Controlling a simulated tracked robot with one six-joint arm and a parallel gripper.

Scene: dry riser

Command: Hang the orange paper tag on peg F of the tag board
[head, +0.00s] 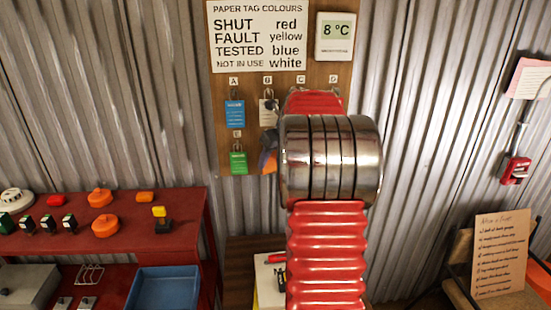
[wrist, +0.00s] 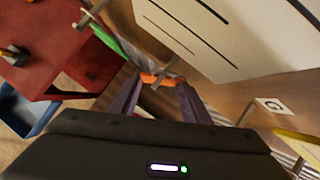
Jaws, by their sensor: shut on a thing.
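The tag board (head: 222,158) is fixed to the corrugated wall, with lettered pegs A, B, C, D and E readable. The label of peg F is not readable; my arm covers that part of the board. My gripper (wrist: 156,95) is at the board with its two fingers closed in on the orange paper tag (wrist: 150,78). A metal peg (wrist: 166,70) shows right at the tag; I cannot tell whether the tag is around it or only beside it. In the head view, a bit of orange (head: 268,162) shows left of my arm.
A blue tag (head: 235,113) hangs at A, a pale tag (head: 267,113) at B and a green tag (head: 238,162) at E. A red shelf (head: 180,225) with parts stands lower left.

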